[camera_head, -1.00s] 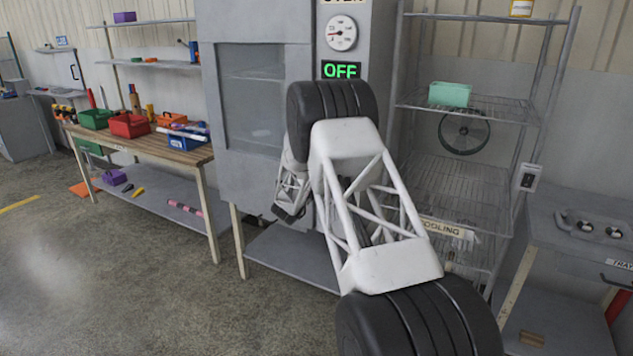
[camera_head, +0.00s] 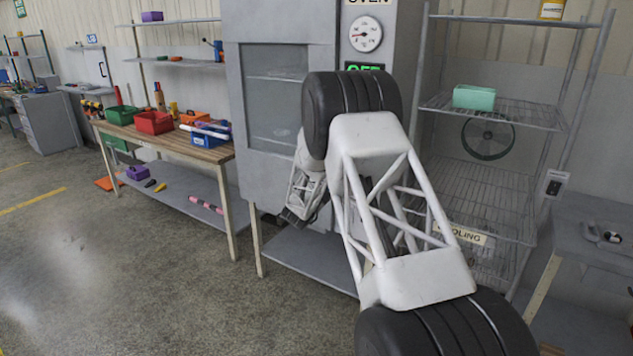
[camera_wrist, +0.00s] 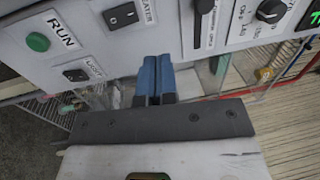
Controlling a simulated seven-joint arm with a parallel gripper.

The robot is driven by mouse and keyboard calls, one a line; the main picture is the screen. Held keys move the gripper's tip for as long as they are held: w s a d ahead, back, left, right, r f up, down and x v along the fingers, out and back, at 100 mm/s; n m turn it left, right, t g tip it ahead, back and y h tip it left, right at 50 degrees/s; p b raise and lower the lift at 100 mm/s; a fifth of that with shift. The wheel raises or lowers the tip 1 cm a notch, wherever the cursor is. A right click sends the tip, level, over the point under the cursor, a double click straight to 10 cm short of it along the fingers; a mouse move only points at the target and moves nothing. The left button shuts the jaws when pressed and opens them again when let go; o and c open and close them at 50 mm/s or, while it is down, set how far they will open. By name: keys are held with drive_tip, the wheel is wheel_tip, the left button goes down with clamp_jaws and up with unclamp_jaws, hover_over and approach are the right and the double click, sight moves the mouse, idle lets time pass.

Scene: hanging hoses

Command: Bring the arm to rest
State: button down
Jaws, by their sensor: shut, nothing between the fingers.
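My arm, white with black joints, rises in the head view in front of the grey oven (camera_head: 275,170). My gripper (camera_head: 293,218) hangs at the arm's far end, low beside the oven door, small and partly dark there. In the wrist view the two blue fingertips of my gripper (camera_wrist: 155,78) are together, with nothing between them. They point toward a white control panel (camera_wrist: 100,45) with a green RUN button (camera_wrist: 37,42) and black switches. I cannot tell whether they touch it.
A wooden workbench (camera_head: 215,155) with red (camera_head: 153,123) and blue bins stands left of the oven. A wire rack (camera_head: 490,190) labelled as cooling stands to the right, holding a mint box (camera_head: 474,97). A grey table (camera_head: 590,230) is at far right. The floor at left is clear.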

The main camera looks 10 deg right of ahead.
drive_tip(key=s+a+r+n+t+y, duration=0.1)
drive_tip(key=s+a+r+n+y, duration=0.1)
drive_tip(key=s+r+n+y, duration=0.35)
drive_tip(key=s+a+r+n+y, duration=0.2)
drive_tip(key=a+r+n, duration=0.1)
drive_tip(key=r, duration=0.5)
drive_tip(key=s+a+r+n+g+y, duration=0.1)
drive_tip(key=s+a+r+n+y, duration=0.15)
drive_tip(key=s, duration=0.55)
drive_tip(key=s+a+r+n+g+y, duration=0.1)
drive_tip(key=s+a+r+n+y, duration=0.2)
drive_tip(key=s, duration=0.5)
drive_tip(key=s+f+n+g, duration=0.1)
drive_tip(key=s+n+g, duration=0.4)
drive_tip(key=s, duration=1.9)
drive_tip(key=s+n+g, duration=0.5)
drive_tip(key=s+n, duration=0.2)
drive_tip(key=s, duration=1.7)
drive_tip(key=shift+d+f+n+y, duration=0.25)
drive_tip(key=shift+f+n+y, duration=0.05)
drive_tip(key=shift+f+n, duration=0.1)
